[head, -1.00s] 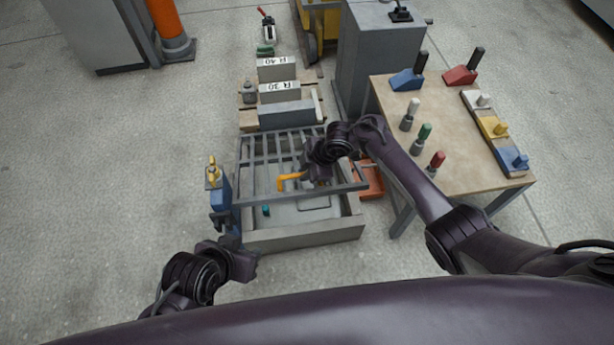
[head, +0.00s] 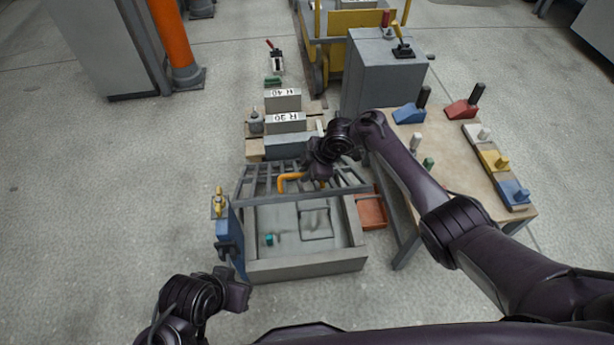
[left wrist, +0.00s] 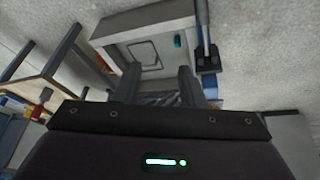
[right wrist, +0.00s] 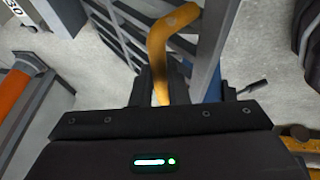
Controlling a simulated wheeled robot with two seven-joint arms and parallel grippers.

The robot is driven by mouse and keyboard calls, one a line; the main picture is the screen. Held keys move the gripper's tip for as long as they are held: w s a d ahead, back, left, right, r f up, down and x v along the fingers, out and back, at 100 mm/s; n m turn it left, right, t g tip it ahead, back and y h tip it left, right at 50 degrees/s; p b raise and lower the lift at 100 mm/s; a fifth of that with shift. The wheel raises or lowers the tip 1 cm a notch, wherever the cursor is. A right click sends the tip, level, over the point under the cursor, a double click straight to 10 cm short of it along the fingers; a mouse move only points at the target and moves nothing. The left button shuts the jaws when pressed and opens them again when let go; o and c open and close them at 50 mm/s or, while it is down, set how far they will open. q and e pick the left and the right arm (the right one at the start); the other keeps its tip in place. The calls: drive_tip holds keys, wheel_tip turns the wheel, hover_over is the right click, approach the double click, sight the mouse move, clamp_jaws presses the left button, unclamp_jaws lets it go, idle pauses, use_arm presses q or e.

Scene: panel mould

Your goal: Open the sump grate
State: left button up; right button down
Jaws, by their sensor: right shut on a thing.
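The grey barred grate (head: 262,178) stands tilted up at the far side of the open sump (head: 310,268). Its bent yellow handle (head: 292,178) also shows large in the right wrist view (right wrist: 172,42). My right gripper (head: 316,176) is shut on this handle; its fingers (right wrist: 160,88) are on either side of it. The pale sump floor shows a square outline and a small teal object (head: 269,239). My left gripper (head: 242,288) is in front of the sump's near left corner, with its fingers (left wrist: 158,88) apart and empty.
A blue post (head: 230,235) with a yellow top piece stands against the sump's left side. An orange-red tray (head: 372,212) lies at its right, beside the wooden table (head: 450,160). Grey blocks (head: 285,123) stand behind the grate. Floor at left is clear.

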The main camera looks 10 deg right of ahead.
use_arm(q)
drive_tip(key=shift+c, duration=0.5)
drive_tip(key=shift+d, duration=0.1)
drive_tip(key=shift+c, duration=1.1)
drive_tip(key=w+d+f+m, duration=0.1)
drive_tip(key=w+d+m, duration=0.1)
drive_tip(key=d+m, duration=0.1)
drive_tip(key=w+d+f+m+t, duration=0.1)
drive_tip(key=d+m, duration=0.1)
drive_tip(key=shift+d+f+h, duration=0.2)
drive_tip(key=shift+f+h, duration=0.1)
clamp_jaws()
drive_tip(key=w+d+f+m+t+y, duration=0.1)
drive_tip(key=w+d+f+m+t, duration=0.4)
drive_tip(key=m, duration=1)
drive_tip(key=w+a+f+m+t+y, duration=0.1)
drive_tip(key=w+a+m+t, duration=0.2)
drive_tip(key=w+m, duration=0.8)
drive_tip(key=shift+w+a+f+m+y, duration=0.4)
drive_tip(key=shift+w+a, duration=0.1)
drive_tip(key=shift+w, duration=0.75)
